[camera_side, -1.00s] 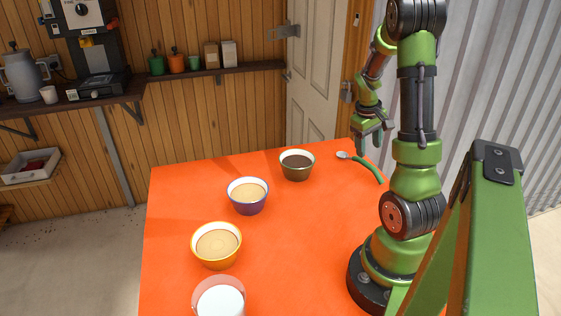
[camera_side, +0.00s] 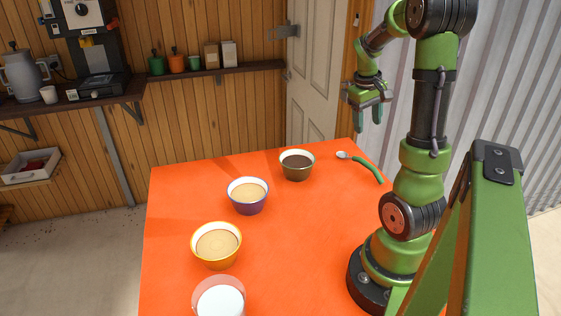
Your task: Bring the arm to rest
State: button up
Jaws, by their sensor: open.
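My gripper (camera_side: 367,118) is open and empty, its fingers pointing down. It hangs above the far right part of the orange table (camera_side: 300,245). A spoon with a green handle (camera_side: 366,169) lies on the table below it, apart from the fingers. My arm rises from its base at the table's right side.
A dark-filled bowl (camera_side: 297,173) stands near the far edge. A purple bowl (camera_side: 248,206) and a yellow bowl (camera_side: 216,257) hold tan contents. A bowl with white contents (camera_side: 219,303) is at the front. A green frame (camera_side: 489,240) stands at right. The table's middle is clear.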

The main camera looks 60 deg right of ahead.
jog(key=w+a+r+m+t+y, duration=0.15)
jog(key=w+a, duration=0.25)
jog(key=a, duration=0.4)
jog(key=w+a+r+n+t+h, duration=0.1)
jog(key=w+a+t, duration=0.3)
jog(key=a, duration=0.5)
jog(key=s+a+r+n+t+y, duration=0.1)
jog(key=a+r+n+t+y, duration=0.2)
jog(key=a, duration=1.5)
jog(key=shift+a+r, duration=0.35)
jog(key=shift+r, duration=0.3)
jog(key=shift+n+y, duration=0.25)
